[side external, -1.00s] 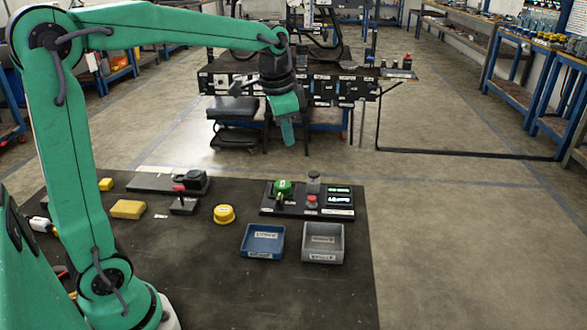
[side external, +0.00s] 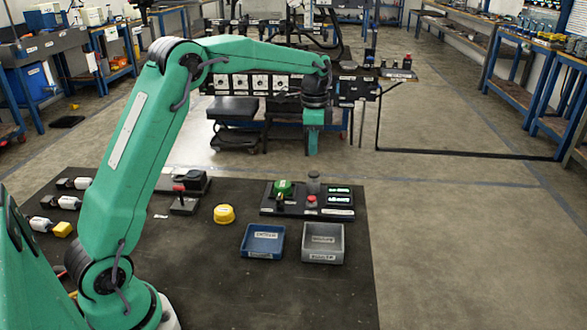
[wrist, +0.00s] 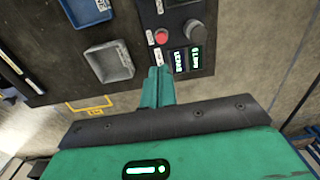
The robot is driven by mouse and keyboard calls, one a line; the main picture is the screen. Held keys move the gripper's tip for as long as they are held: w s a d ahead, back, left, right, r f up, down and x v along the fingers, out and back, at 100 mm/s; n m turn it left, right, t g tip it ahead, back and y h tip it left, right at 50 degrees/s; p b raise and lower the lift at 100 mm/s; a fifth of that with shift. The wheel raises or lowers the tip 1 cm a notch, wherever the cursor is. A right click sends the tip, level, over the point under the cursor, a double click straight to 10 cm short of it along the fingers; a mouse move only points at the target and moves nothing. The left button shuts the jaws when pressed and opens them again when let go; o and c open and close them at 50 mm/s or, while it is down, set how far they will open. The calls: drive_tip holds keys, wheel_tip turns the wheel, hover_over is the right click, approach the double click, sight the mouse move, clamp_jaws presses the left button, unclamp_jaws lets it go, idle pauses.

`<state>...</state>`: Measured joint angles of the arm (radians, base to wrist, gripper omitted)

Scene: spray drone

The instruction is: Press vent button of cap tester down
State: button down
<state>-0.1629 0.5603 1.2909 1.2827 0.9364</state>
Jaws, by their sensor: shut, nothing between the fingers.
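The cap tester (side external: 265,208) is a black panel on the dark mat, with a green cap (side external: 284,187), a red button (side external: 312,199), a grey cylinder (side external: 313,181) and two lit displays (side external: 340,194). The red button looks raised, and no label on it is readable. In the wrist view the red button (wrist: 161,36) shows just beyond my fingertips, with the grey knob (wrist: 193,30) and displays (wrist: 180,62) to its right. My gripper (side external: 311,153) is shut and empty, pointing down above the tester, apart from it. It also shows in the wrist view (wrist: 158,70).
A blue tray (side external: 246,249) and a grey tray (side external: 307,256) stand in front of the tester. The right front of the mat is clear.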

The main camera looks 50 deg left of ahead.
sight(311, 198)
drive_tip(key=shift+w+a+f, duration=0.1)
drive_tip(key=shift+w+f, duration=0.1)
drive_tip(key=shift+f, duration=0.1)
wheel_tip(311, 198, down, 14)
drive_tip(key=shift+r, duration=0.1)
idle(1.0)
drive_tip(key=shift+s+f, duration=0.1)
drive_tip(key=shift+f, duration=1.25)
drive_tip(key=shift+r, duration=0.1)
wheel_tip(311, 198, up, 15)
drive_tip(key=shift+w+r, duration=0.2)
drive_tip(key=shift+w, duration=0.15)
